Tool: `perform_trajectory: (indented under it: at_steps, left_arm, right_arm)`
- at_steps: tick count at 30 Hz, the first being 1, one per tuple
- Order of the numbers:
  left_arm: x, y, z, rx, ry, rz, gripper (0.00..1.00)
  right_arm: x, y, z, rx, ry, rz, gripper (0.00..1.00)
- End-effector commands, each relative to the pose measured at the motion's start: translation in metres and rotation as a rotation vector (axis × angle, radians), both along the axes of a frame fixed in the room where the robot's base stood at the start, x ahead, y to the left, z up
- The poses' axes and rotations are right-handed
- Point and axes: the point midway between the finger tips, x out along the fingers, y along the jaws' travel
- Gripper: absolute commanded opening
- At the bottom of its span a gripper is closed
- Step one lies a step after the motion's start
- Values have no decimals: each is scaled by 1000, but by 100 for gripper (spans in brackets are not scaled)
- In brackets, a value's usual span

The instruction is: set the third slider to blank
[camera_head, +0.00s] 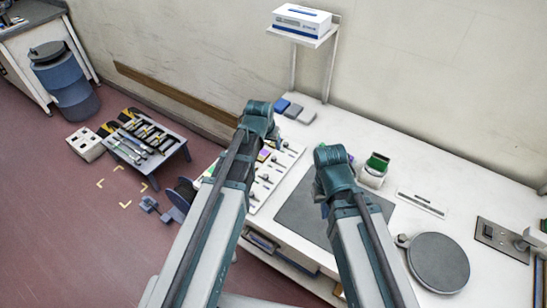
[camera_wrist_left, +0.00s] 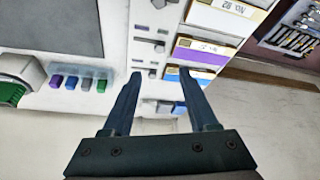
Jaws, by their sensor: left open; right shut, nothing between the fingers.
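A white slider panel (camera_head: 281,166) with several small dark knobs lies on the left part of the white counter, partly behind my left arm. In the left wrist view, the panel (camera_wrist_left: 152,18) shows knobs in a column beside yellow, purple and blue labelled cards. A dark knob (camera_wrist_left: 149,46) lies beyond my fingertips. My left gripper (camera_wrist_left: 156,74) is open with nothing seen held between its fingers. I cannot tell if it touches the panel. I cannot tell which slider is the third or its setting. The right arm shows in the head view, but its jaws are hidden.
A grey mat (camera_head: 296,212) lies right of the panel. A green-topped white container (camera_head: 375,168) and a round grey plate (camera_head: 438,262) stand further right. Small coloured blocks (camera_wrist_left: 78,83) line up left of my fingers. A low tool table (camera_head: 176,144) stands on the floor.

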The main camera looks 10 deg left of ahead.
Motion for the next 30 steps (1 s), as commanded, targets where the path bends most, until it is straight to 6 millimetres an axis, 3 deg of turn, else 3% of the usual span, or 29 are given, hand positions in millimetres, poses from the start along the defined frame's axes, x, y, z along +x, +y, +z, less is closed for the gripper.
perform_trajectory:
  at_steps: [21, 30]
  left_arm:
    - [40, -3, -102, 0, 1, -1, 59]
    - [48, -4, -118, 0, 1, 0, 59]
  right_arm:
    - [0, 0, -102, 0, 0, -2, 0]
    - [0, 0, -118, 0, 0, -1, 0]
